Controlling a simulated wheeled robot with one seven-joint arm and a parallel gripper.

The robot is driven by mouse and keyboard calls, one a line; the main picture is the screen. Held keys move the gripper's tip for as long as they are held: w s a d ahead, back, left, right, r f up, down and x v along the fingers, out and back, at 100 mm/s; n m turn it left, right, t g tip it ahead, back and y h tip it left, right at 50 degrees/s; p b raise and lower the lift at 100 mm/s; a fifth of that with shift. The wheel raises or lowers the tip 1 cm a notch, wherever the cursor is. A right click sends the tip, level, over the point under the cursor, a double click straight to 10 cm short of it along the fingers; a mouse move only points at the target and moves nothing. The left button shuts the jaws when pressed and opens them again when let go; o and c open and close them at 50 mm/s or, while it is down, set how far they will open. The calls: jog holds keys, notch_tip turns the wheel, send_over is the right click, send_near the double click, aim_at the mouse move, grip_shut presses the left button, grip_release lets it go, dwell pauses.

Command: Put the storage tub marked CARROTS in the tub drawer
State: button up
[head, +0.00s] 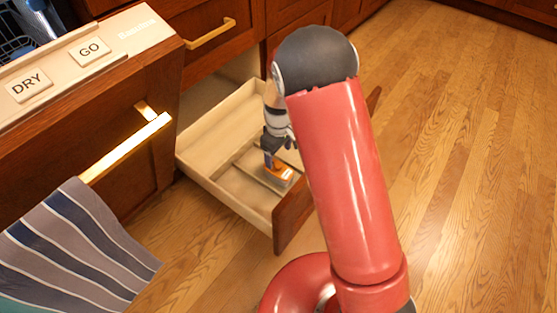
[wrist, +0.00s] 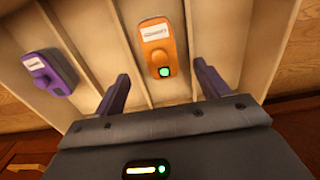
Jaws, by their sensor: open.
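An orange tub (wrist: 158,46) with a white label and a green spot lies in a compartment of the open drawer (head: 225,187). Its label print is too small to read surely. The orange tub also shows in the head view (head: 279,172), partly hidden by my gripper. My gripper (wrist: 164,86) is open and empty. Its purple fingers are apart, just short of the orange tub in the wrist view, and nothing is between them. In the head view my gripper (head: 271,157) is low over the drawer.
A purple labelled tub (wrist: 50,72) lies left of the orange one, beyond a divider. Thin dividers (wrist: 131,55) split the drawer. The dishwasher door (head: 85,60) with DRY and GO buttons and a striped towel (head: 75,245) stand at left. The wooden floor (head: 470,150) is clear at right.

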jog(key=shift+r, duration=1)
jog(key=s+d+r+m+t+y, duration=0.15)
jog(key=s+d+r, duration=0.25)
jog(key=r, duration=0.6)
jog(key=s+d+r+m+t, duration=0.1)
jog(key=s+d+r+m, duration=0.3)
jog(key=r, duration=0.5)
jog(key=s+d+r+m+t, duration=0.1)
jog(key=s+d+r+m, duration=0.1)
jog(key=s, duration=0.7)
jog(key=s+d+r+m+t+h, duration=0.1)
jog(key=s+d+r+m+t, duration=0.1)
jog(key=s, duration=0.6)
notch_tip(320, 180, up, 3)
jog(key=shift+s+d+r+m, duration=0.1)
jog(key=shift+s+d+m, duration=0.35)
jog(key=shift+d, duration=0.75)
jog(key=shift+h, duration=0.25)
notch_tip(320, 180, up, 10)
jog(key=p, duration=0.9)
jog(key=shift+f+p, duration=0.25)
jog(key=shift+p, duration=0.05)
